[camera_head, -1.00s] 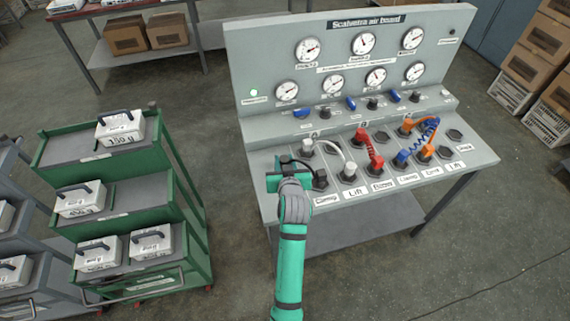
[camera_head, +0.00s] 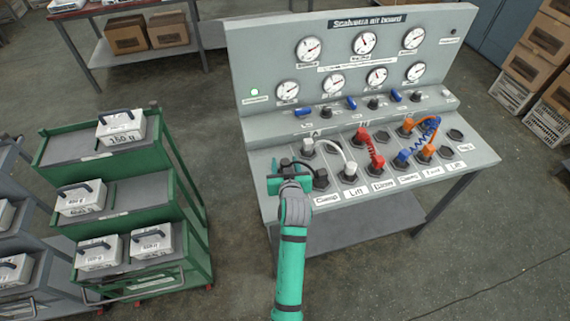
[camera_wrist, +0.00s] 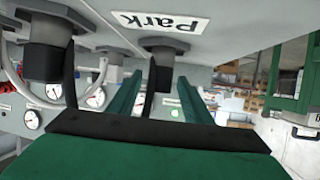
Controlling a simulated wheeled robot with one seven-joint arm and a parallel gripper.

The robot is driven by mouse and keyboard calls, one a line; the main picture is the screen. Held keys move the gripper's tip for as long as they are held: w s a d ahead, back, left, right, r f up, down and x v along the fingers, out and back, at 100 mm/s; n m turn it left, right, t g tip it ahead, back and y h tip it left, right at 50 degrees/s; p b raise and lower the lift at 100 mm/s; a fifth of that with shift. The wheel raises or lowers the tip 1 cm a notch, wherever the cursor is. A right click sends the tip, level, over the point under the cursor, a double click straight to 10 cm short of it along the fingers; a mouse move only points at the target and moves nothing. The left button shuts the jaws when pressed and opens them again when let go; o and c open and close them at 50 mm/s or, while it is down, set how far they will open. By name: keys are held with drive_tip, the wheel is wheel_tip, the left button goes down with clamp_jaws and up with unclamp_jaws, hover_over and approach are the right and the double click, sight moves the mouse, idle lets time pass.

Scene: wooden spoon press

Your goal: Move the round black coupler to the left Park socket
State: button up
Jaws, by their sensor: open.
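The left Park label (camera_wrist: 160,22) is upside down in the wrist view. A dark fitting (camera_wrist: 160,72) sits at the grey socket beside it, between or just beyond my fingers; I cannot tell whether it is seated. Another black coupler (camera_wrist: 42,62) is at the neighbouring socket; it shows above the Clamp label in the head view (camera_head: 320,180). A dark cable (camera_head: 300,163) curves behind my gripper. Which black fitting is the round one is unclear. My gripper (camera_head: 285,186) is open at the board's front left corner and hides the Park socket there.
A white-hosed coupler (camera_head: 349,172), red hose (camera_head: 375,150), and blue and orange hoses (camera_head: 424,140) crowd the board to the right. The gauge panel (camera_head: 350,60) rises behind. A green cart (camera_head: 180,180) stands to the left, with clear floor between.

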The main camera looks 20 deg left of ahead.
drive_tip(key=v, duration=1.2)
drive_tip(key=s+d+f+m+t+h, duration=0.1)
drive_tip(key=s+d+f+m+h, duration=0.1)
drive_tip(key=s+d+f, duration=0.45)
drive_tip(key=s+d+f+m+t+h, duration=0.15)
drive_tip(key=s+d, duration=0.25)
drive_tip(key=s, duration=0.6)
drive_tip(key=s+d+r+h, duration=0.1)
drive_tip(key=s+d+r, duration=0.1)
drive_tip(key=s, duration=0.7)
drive_tip(key=s+d+r+m+h, duration=0.1)
drive_tip(key=s+d+r, duration=0.1)
drive_tip(key=s, duration=0.7)
drive_tip(key=shift+s+d+r, duration=0.25)
drive_tip(key=shift+d+r, duration=0.05)
drive_tip(key=shift+r, duration=0.05)
drive_tip(key=shift+m+t, duration=0.25)
